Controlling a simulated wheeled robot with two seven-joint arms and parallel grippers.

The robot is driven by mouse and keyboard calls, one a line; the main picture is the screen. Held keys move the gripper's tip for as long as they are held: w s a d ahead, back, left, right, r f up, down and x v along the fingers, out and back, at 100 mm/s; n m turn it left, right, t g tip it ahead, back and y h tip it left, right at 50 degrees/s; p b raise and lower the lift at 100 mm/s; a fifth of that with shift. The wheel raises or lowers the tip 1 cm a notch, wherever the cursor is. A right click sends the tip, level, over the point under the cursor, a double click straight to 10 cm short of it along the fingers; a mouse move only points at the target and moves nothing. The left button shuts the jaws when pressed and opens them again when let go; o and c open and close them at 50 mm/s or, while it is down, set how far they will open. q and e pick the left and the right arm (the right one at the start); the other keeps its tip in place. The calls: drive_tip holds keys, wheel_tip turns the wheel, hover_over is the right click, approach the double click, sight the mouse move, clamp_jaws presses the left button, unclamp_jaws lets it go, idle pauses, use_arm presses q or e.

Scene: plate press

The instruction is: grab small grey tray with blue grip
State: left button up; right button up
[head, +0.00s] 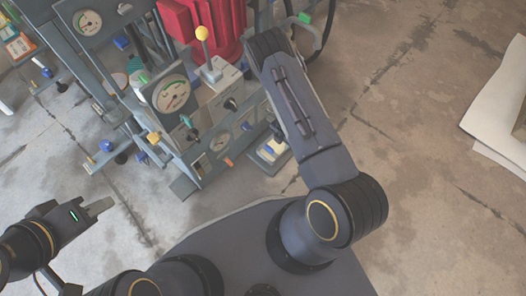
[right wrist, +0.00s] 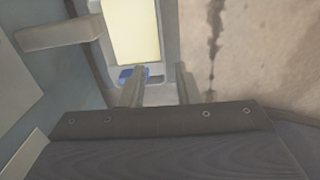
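The small grey tray (head: 262,161) sits low at the front right of the press, partly hidden behind my right arm. Its blue grip (head: 268,150) shows beside the arm. In the right wrist view, the tray (right wrist: 172,30) has a pale yellow inside, and the blue grip (right wrist: 130,73) is at its near end. My right gripper (right wrist: 160,84) is open, with its fingers near the grip. The left finger overlaps the grip in the picture; I cannot tell whether they touch. My left gripper (head: 100,207) is away at the lower left, its finger gap unclear.
The press (head: 215,105) with gauges, knobs and a red body (head: 205,25) fills the upper middle. A grey bar (right wrist: 60,35) juts in at the left of the right wrist view. The concrete floor to the right is clear up to a white sheet (head: 490,110).

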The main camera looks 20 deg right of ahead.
sight(282, 151)
drive_tip(key=f, duration=0.1)
drive_tip(key=f+b, duration=0.1)
drive_tip(key=f, duration=0.1)
drive_tip(key=shift+s+a+f, duration=0.1)
drive_tip(key=shift+s+f, duration=0.05)
drive_tip(key=shift+s, duration=0.05)
drive_tip(key=f+b, duration=0.2)
drive_tip(key=f, duration=0.1)
drive_tip(key=f+b, duration=0.1)
drive_tip(key=f, duration=0.1)
drive_tip(key=shift+w+d+f+b, duration=0.15)
drive_tip(key=shift+w+d+b, duration=0.1)
drive_tip(key=shift+b, duration=0.15)
clamp_jaws()
